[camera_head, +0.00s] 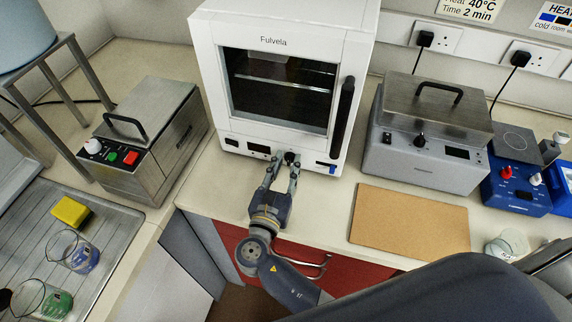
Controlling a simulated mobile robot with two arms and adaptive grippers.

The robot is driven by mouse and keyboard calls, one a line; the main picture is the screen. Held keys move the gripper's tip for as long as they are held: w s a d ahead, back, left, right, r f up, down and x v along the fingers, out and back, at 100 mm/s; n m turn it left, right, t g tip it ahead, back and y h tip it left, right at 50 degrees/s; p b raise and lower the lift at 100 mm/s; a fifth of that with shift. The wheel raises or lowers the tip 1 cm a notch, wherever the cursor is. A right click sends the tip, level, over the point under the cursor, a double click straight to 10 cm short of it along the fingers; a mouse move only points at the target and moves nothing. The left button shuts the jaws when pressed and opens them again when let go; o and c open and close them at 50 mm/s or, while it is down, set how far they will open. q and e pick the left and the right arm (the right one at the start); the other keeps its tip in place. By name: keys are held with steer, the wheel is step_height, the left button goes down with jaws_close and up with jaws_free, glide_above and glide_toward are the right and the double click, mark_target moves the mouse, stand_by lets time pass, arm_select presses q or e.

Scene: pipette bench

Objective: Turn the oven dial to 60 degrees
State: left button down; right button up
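The white oven (210,55), marked Fulvela, stands at the back middle with its door closed. Its black dial (291,157) is on the lower front panel, beside a small dark display (259,148). My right gripper (284,164) reaches up to this panel from below. Its two fingers are apart, with the tips close to the dial, the right one nearest. The fingertips partly hide the dial, so its pointer and contact with the fingers cannot be made out. My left gripper is not in view.
A metal bath with red and green buttons (145,140) stands left of the oven. A grey lidded bath (428,135) and blue devices (515,183) stand right. A brown board (408,226) lies in front. A tray (103,262) holds beakers and a yellow sponge (70,211).

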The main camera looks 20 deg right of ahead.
steer(key=c, duration=0.6)
jaws_close()
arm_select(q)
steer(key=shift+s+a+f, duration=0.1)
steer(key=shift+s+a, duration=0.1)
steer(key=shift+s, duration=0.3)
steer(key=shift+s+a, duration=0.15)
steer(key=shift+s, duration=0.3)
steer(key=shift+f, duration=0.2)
arm_select(e)
steer(key=shift+m, duration=0.3)
steer(key=m+b, duration=0.2)
steer(key=shift+s+d+f+m, duration=0.1)
steer(key=shift+f+m, duration=0.1)
steer(key=shift+m, duration=0.1)
steer(key=shift+m+b, duration=0.6)
steer(key=shift+m, duration=0.3)
steer(key=m+b, duration=0.3)
steer(key=m, duration=0.1)
steer(key=shift+s+d+f+m+b, duration=0.15)
steer(key=shift+d+f+m+b, duration=0.05)
steer(key=shift+m+b, duration=0.2)
arm_select(q)
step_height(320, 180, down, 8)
steer(key=b, duration=0.1)
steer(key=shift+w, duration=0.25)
arm_select(e)
steer(key=shift+m, duration=1)
steer(key=shift+r, duration=0.1)
